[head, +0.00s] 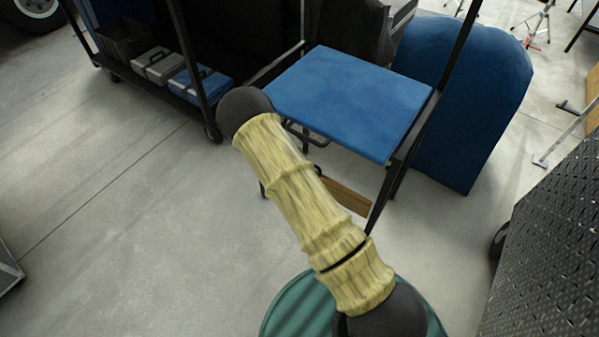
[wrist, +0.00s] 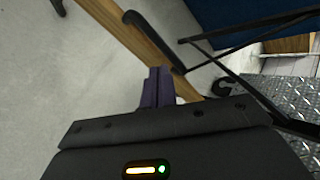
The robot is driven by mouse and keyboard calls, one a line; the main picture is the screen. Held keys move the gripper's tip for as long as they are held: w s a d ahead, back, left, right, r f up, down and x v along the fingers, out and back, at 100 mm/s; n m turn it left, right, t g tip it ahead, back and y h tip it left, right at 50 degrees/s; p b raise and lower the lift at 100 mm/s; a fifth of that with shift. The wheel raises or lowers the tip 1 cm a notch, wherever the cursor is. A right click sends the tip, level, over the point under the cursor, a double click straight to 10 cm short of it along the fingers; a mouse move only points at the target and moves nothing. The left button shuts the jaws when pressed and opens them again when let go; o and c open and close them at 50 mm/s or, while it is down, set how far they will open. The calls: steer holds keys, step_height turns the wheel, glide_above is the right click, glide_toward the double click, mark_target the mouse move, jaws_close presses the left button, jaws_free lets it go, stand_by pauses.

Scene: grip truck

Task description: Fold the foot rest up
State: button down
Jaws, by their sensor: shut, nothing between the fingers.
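The foot rest is a wooden slat (head: 345,196) low at the front of a tall black-framed chair with a blue seat (head: 350,95). In the wrist view the slat (wrist: 142,38) runs diagonally from the top left toward the middle, with black metal brackets along it. My gripper (wrist: 158,75) has its dark purple fingers shut together and empty. The fingertips overlap the slat's lower edge in the picture; I cannot tell whether they touch it. In the head view my arm covers part of the slat and hides the gripper.
A dark cart (head: 160,85) with cases stands at the upper left. A blue padded panel (head: 465,100) stands behind the chair. A dark diamond-plate surface (head: 550,250) is at the lower right. The concrete floor (head: 110,220) at left is clear.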

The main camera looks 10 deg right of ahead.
steer(key=s+a+f+m+t+h+b, duration=0.1)
steer(key=s+a+m+t+h+b, duration=0.2)
steer(key=m+b, duration=0.7)
steer(key=s+a+f+m+t+h+b, duration=0.2)
steer(key=s+a+m+b, duration=0.3)
steer(key=m+b, duration=0.6)
steer(key=a+m+t, duration=0.1)
steer(key=m, duration=0.8)
steer(key=shift+t+h, duration=0.4)
steer(key=shift+d+f, duration=0.1)
steer(key=b+x, duration=0.4)
steer(key=x, duration=1)
